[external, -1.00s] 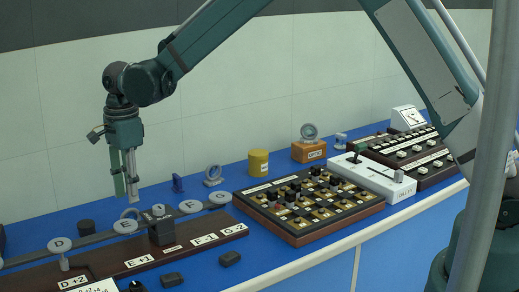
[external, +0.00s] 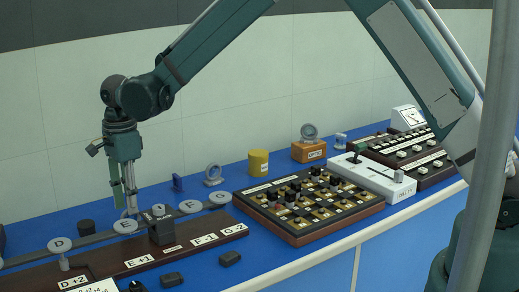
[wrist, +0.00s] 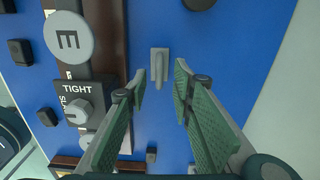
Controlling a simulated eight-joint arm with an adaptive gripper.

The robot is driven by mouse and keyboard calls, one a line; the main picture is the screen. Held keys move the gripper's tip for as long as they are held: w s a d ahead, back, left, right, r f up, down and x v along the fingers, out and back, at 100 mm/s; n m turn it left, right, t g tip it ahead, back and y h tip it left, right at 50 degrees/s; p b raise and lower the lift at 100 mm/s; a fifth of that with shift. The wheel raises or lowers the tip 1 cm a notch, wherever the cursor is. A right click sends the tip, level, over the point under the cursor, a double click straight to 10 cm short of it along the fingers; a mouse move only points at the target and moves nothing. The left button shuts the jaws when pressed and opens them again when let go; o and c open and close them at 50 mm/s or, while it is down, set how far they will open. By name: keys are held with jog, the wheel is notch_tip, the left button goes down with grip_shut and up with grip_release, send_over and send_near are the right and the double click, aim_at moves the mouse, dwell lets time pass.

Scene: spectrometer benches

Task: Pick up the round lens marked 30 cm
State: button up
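A thin upright grey piece (wrist: 159,62) on the blue bench, seen nearly edge-on from above, lies between my open fingertips in the wrist view. It appears to be the round grey lens that showed under the gripper in the earlier external view; no 30 cm marking is readable. My gripper (external: 126,210) points straight down over it, and its fingers (wrist: 162,78) are spread on either side with gaps. In the external view the fingers largely hide this piece.
A dark rail board with lettered discs, such as the E disc (wrist: 68,36), and a TIGHT/SLACK knob block (wrist: 78,103) runs close beside the gripper.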

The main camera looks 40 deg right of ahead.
aim_at(130, 217)
jog(key=shift+f, duration=2.6)
grip_shut()
